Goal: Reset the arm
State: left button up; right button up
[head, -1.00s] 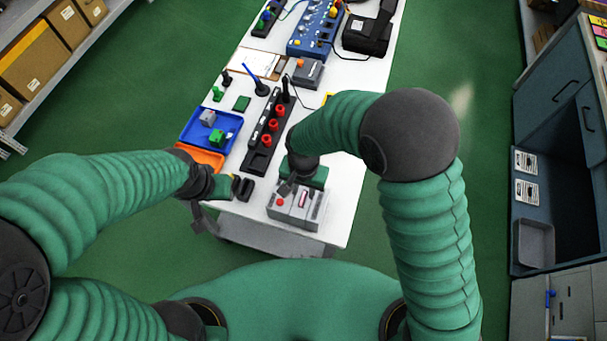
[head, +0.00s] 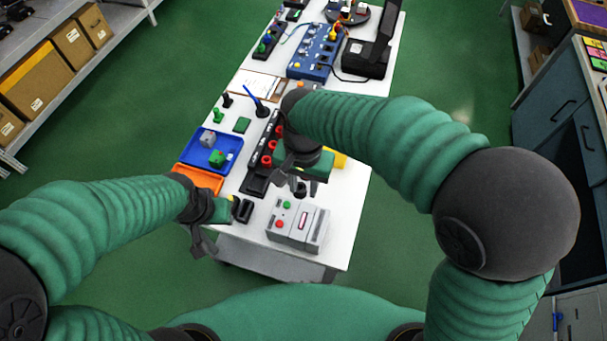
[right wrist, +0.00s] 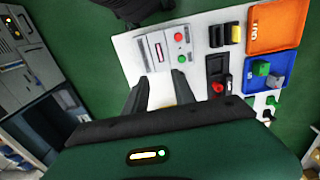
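My right gripper (head: 293,177) is above the near part of the white table, just beyond the grey control box. In the right wrist view, its two fingers (right wrist: 158,92) are apart with nothing between them. The grey control box (head: 311,225) has a red and a green button and a display slot; it also shows in the right wrist view (right wrist: 154,48). My left gripper (head: 201,242) hangs at the table's near left edge, too small and dark to tell its opening. My right arm hides part of the table's right side.
A blue panel (head: 314,50) and a black device (head: 368,55) stand farther back. Shelves flank the green floor.

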jog(key=s+d+f+n+t, duration=0.1)
jog(key=s+d+f, duration=0.2)
jog(key=d, duration=0.6)
jog(key=s+d+f+n+t, duration=0.1)
jog(key=s+d+f+n, duration=0.1)
jog(key=d, duration=0.8)
jog(key=shift+s+f+n+t+b, duration=0.3)
jog(key=shift+s+f+b, duration=0.15)
jog(key=shift+f, duration=0.15)
jog(key=shift+d, duration=0.2)
jog(key=shift+d+f, duration=0.1)
jog(key=shift+d, duration=0.2)
